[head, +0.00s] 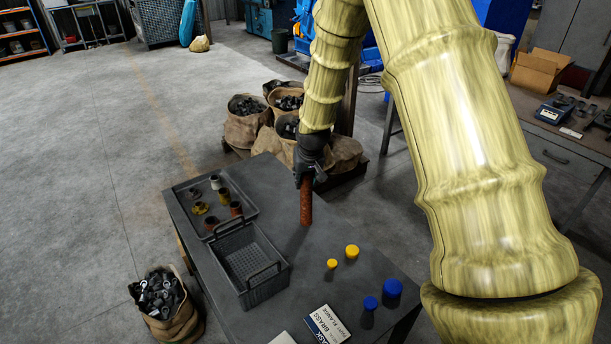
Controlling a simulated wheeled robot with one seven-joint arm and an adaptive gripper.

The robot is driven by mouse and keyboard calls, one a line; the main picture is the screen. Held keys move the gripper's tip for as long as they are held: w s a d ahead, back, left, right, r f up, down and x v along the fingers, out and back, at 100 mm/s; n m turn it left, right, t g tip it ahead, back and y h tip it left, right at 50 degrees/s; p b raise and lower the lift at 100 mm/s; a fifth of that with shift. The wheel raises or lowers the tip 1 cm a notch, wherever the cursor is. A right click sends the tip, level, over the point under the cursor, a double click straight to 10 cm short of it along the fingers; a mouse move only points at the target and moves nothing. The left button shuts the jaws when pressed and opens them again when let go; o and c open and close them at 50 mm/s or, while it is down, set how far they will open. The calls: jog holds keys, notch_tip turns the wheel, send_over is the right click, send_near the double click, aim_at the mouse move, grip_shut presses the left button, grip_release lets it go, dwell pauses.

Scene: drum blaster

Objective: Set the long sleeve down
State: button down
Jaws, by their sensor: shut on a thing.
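The long sleeve (306,203) is a reddish-brown tube, held upright over the dark table (330,230). My gripper (305,178) is shut around its upper end. The sleeve's lower end is close to the tabletop, but I cannot tell whether it touches. My own yellow arm crosses the right side of the head view and reaches down to the gripper from behind.
Left of the sleeve are a tray (245,211) with several small metal parts and an empty dark basket (285,262) with handles. Yellow caps (352,251), blue caps (392,287) and a printed card (327,325) lie nearer the front. Sacks (243,125) stand behind the table.

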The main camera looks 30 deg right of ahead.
jog(key=c, duration=1)
grip_release()
jog(key=b+v, duration=0.1)
jog(key=v, duration=1.1)
